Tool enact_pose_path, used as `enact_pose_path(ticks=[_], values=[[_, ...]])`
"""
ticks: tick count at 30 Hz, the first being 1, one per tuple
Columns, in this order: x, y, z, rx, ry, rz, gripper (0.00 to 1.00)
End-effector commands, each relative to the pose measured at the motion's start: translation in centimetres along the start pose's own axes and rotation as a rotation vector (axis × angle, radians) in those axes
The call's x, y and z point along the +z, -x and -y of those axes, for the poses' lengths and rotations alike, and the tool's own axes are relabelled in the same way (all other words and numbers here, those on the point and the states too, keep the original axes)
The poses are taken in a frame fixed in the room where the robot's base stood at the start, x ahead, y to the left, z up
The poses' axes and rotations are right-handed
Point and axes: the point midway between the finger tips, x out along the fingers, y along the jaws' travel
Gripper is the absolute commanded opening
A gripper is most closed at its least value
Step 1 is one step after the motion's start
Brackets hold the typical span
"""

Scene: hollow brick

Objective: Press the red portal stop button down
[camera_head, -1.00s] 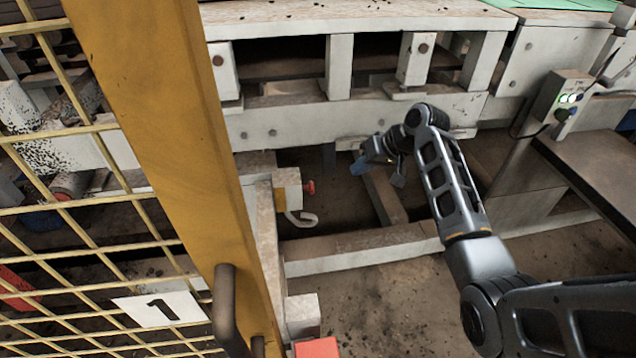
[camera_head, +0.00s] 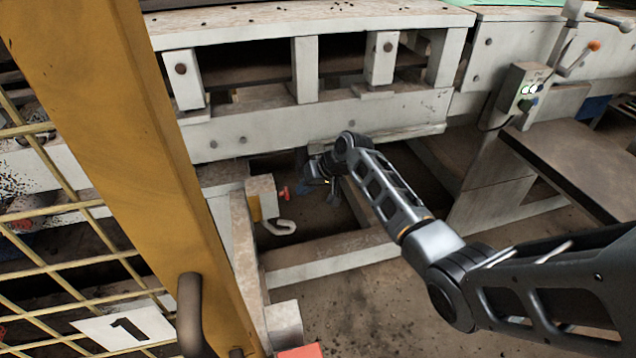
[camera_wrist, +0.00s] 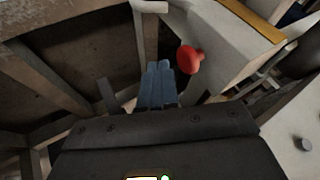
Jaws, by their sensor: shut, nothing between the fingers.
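The red portal stop button (camera_head: 284,193) sticks out from the right side of a pale box on a post, low in front of the machine. In the wrist view the button (camera_wrist: 190,60) is a round red head on a short stem, its face toward the camera side. My gripper (camera_head: 312,188) is to the right of the button, apart from it. In the wrist view my gripper (camera_wrist: 160,80) has its blue-grey fingers together and empty, pointing left of the button head. The fingertips do not appear to touch the button.
A yellow post (camera_head: 130,150) with a mesh fence and handle stands at the left. A pale hook (camera_head: 277,228) hangs below the button box. The pale machine frame (camera_head: 320,125) runs above my gripper. A control box (camera_head: 523,90) and dark table (camera_head: 580,160) are at the right.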

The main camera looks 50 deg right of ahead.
Motion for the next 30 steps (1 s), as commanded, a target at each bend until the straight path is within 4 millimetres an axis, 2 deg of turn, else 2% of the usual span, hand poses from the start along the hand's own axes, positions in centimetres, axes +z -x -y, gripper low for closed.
enact_pose_path(ticks=[6, 18, 25, 30], values=[[-0.1, -0.7, 1.5, 0.001, -0.002, -0.001, 0.0], [-0.1, -0.8, 1.7, 0.001, -0.001, -0.001, 0.0], [-0.1, -1.5, 3.3, -0.001, 0.001, 0.001, 0.0], [0.0, -1.9, 3.7, -0.003, 0.001, -0.001, 0.0]])
